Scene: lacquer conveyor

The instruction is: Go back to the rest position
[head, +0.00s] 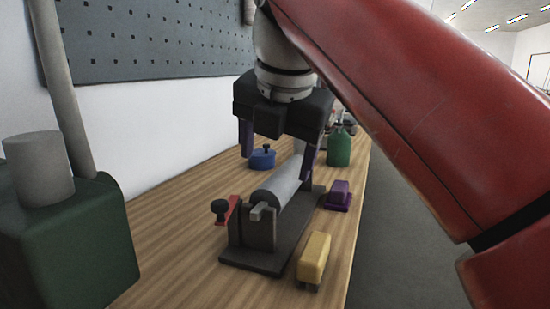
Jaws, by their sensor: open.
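My gripper (279,146) hangs pointing down over the wooden bench in the head view. Its two dark purple fingers are spread wide, one on each side of the far part of a grey roller (279,186). The roller lies in a dark stand (262,258) on the bench. I see nothing held between the fingers. I cannot tell whether the fingers touch the roller or stand. My red arm link crosses the right of the view and hides part of the room.
Around the stand are a red piece with a black knob (220,208), a yellow block (314,257), a purple block (339,195), a blue pot (262,158) and a green bottle (339,147). A large dark green machine (75,240) stands at left. A pegboard (150,40) hangs behind.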

